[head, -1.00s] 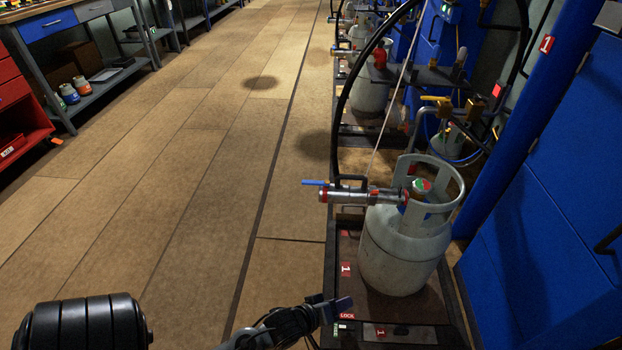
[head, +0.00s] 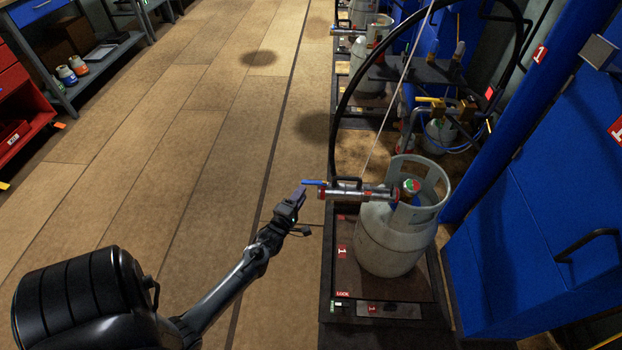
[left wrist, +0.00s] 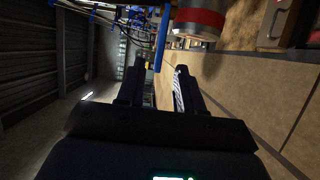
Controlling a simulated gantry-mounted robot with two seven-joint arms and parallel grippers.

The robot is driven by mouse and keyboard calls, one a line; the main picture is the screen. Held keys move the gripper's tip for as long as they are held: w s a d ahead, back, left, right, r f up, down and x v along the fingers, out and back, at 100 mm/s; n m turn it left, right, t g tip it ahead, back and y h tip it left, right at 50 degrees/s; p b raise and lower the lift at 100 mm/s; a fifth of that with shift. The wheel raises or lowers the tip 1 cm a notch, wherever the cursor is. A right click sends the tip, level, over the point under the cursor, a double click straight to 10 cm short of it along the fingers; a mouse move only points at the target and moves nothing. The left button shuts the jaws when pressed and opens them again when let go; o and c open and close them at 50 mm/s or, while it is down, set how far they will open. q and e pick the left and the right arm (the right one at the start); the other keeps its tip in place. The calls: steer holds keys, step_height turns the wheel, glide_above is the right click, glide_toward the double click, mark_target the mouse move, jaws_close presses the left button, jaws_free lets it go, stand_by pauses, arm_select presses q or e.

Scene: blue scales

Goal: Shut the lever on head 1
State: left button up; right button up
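Filling head 1 (head: 350,193) is a silver cylinder with red rings and a black handle, lying level against the valve of the grey gas bottle (head: 388,240). Its blue lever (head: 315,183) sticks out left from the head's free end. My left gripper (head: 298,194) is at the lever's outer end. In the left wrist view the blue lever (left wrist: 161,42) hangs between the open fingertips of the gripper (left wrist: 158,72), with space on both sides. The head's red-ringed end (left wrist: 200,22) is just right of it. My right gripper is not in view.
The bottle stands on a scale platform (head: 343,282) marked 1. A black hose (head: 333,120) arches above the head. More scales with bottles stand behind, blue cabinets (head: 510,250) at right. The wooden floor (head: 200,130) at left is clear.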

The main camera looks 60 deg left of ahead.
mark_target(308, 184)
arm_select(q)
steer(key=b+x, duration=0.3)
steer(key=x, duration=0.4)
steer(key=shift+w+a, duration=0.2)
steer(key=shift+w, duration=0.1)
steer(key=shift+w+a+b, duration=0.3)
steer(key=shift+w, duration=0.15)
steer(key=shift+c, duration=0.3)
jaws_close()
